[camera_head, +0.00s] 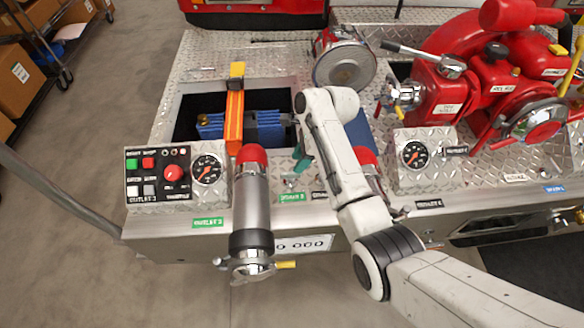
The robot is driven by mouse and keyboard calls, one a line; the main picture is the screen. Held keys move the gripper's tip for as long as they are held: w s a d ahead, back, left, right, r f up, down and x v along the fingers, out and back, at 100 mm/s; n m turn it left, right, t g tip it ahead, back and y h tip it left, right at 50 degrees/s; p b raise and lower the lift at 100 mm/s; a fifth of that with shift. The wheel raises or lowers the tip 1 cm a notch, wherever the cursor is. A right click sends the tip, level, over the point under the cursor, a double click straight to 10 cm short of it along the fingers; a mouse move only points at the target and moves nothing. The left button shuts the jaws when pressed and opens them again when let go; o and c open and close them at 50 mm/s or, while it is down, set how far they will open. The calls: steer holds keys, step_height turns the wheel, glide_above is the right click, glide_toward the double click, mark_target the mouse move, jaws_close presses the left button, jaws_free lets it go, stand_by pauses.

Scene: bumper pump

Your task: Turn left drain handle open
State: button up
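The bumper's front panel carries a green drain label (292,197), left of a darker label that my arm partly covers. A small metal fitting (291,183) sits just above the green label; I cannot make out clearly whether it is the left drain handle or how it is turned. My white arm reaches in from the lower right and bends downward over the panel. Small teal parts (302,160), which look like my gripper's fingertips, show just above the fitting. The hand mostly hides them, so opening and contact cannot be told.
A silver outlet pipe with a red collar (251,155) stands left of my gripper. Behind it is an open bay with an orange strap (234,115) over blue hose. A control box (158,176) is at left, and gauges and red pump valves (450,95) are at right.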

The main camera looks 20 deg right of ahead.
mark_target(291, 172)
steer(key=shift+x, duration=2.7)
steer(key=shift+c, duration=0.2)
jaws_close()
